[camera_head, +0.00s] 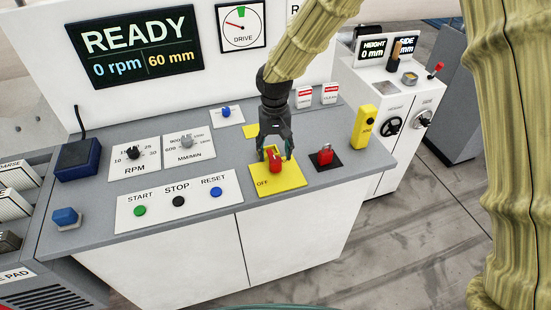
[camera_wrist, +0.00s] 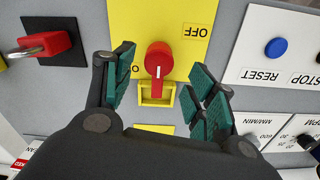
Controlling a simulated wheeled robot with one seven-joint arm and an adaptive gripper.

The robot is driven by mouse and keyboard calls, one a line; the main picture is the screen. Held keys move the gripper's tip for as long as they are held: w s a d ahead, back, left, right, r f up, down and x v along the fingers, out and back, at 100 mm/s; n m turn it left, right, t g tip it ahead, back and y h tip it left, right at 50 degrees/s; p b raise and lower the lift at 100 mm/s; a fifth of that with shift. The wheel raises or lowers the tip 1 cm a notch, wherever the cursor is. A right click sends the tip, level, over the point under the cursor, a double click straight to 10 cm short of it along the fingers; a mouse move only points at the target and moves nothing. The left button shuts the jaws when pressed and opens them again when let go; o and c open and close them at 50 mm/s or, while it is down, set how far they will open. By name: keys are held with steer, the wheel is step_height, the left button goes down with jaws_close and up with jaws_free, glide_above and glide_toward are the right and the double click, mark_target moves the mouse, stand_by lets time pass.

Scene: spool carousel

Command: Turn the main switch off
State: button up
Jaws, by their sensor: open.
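The main switch is a red rotary knob (camera_wrist: 158,59) on a yellow plate (camera_wrist: 190,12) marked OFF; a white line on the knob runs along its handle. In the head view the red knob (camera_head: 275,163) stands on its yellow plate (camera_head: 290,184) near the console's front edge. My gripper (camera_wrist: 165,85) is open, with one green-padded finger on either side of the knob and clear gaps to it in the wrist view. In the head view my gripper (camera_head: 275,152) is right over the knob and partly hides it.
A red padlock piece (camera_head: 325,156) on a black plate is just right of the switch. A yellow box (camera_head: 363,127) stands further right. START, STOP and RESET buttons (camera_head: 178,201) are at left. The display (camera_head: 138,46) reads READY, 0 rpm, 60 mm.

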mark_target(275, 160)
steer(key=shift+s+d+f+p, duration=0.1)
steer(key=shift+f+p, duration=0.7)
steer(key=shift+f, duration=1.85)
steer(key=c, duration=1)
